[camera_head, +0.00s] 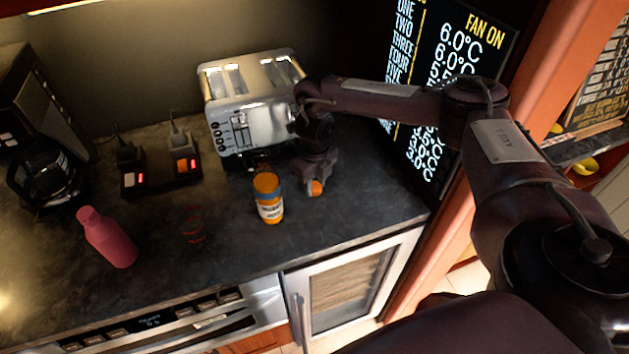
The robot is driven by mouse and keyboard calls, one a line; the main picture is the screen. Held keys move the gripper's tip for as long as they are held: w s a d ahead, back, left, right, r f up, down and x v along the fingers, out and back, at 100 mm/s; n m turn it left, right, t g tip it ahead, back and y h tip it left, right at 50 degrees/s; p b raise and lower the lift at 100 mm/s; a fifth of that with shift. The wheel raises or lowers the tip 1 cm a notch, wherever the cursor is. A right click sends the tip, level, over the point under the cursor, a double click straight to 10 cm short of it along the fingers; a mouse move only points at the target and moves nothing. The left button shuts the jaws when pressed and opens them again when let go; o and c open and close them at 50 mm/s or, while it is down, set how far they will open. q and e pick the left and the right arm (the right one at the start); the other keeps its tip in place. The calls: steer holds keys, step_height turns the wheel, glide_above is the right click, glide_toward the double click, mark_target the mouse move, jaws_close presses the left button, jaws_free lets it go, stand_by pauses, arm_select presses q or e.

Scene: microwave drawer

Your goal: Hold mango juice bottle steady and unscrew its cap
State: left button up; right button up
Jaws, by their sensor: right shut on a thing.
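The mango juice bottle (270,212) appears as a small orange bottle with a white label and a blue band near its top. It stands upright on the dark counter, in front of the toaster. My right gripper (315,186) is just to the right of the bottle, pointing down and apart from it. It is shut on a small orange piece (316,188), low over the counter. The piece is too small to tell for certain whether it is the cap. My left gripper is not in view, and nothing is seen holding the bottle.
A silver toaster (255,125) stands behind the bottle. A power strip (160,175) with plugs lies to the left. A pink bottle (106,238) and a coffee maker (45,175) are further left. The counter (345,215) is clear at the right front.

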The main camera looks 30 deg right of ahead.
mark_target(314, 186)
steer(key=shift+f, duration=0.1)
steer(key=shift+f, duration=0.15)
steer(key=o, duration=1.1)
steer(key=shift+r, duration=0.35)
steer(key=shift+w+r, duration=0.1)
steer(key=shift+r, duration=0.15)
step_height(314, 186, up, 3)
steer(key=shift+r+b, duration=0.15)
steer(key=shift+b, duration=0.6)
step_height(314, 186, up, 8)
steer(key=shift+r+p, duration=0.1)
steer(key=shift+p, duration=0.85)
